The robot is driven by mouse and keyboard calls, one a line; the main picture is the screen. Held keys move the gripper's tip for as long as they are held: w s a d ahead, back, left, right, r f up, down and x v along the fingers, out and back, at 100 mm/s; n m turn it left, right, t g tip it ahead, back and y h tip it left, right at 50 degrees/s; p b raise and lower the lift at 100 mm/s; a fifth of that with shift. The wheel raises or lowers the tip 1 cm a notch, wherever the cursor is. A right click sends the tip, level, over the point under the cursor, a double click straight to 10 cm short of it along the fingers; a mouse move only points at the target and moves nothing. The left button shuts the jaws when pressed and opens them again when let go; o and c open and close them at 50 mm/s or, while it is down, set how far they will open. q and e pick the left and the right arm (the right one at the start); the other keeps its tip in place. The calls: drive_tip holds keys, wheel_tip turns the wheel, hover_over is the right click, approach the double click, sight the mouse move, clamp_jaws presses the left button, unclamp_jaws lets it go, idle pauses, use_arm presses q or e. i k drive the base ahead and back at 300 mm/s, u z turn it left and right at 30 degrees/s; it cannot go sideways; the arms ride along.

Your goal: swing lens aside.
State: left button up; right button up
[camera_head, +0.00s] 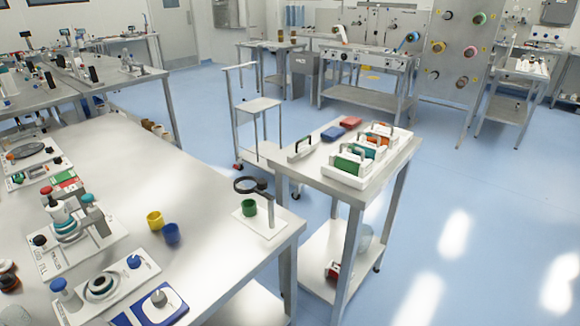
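A magnifier lens (246,186) with a dark round rim sits on an upright metal post (271,207). The post stands on a white base plate (262,228) near the right corner of the left metal table. The lens reaches out to the left from the post. A green cup (249,207) stands on the plate, below the lens in the picture. Neither of my grippers is in view.
A yellow cup (155,220) and a blue cup (171,234) stand left of the lens plate. White instrument stations (75,245) line the table's left side. A metal cart (392,165) with colored holders stands to the right. The table's middle (140,170) is clear.

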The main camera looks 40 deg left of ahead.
sight(262, 184)
drive_tip(key=k, duration=0.45)
drive_tip(key=u, duration=0.35)
drive_tip(key=i, duration=0.35)
drive_tip(key=u, duration=1.05)
drive_tip(key=k, duration=0.2)
drive_tip(key=u, duration=0.95)
drive_tip(key=i, duration=0.5)
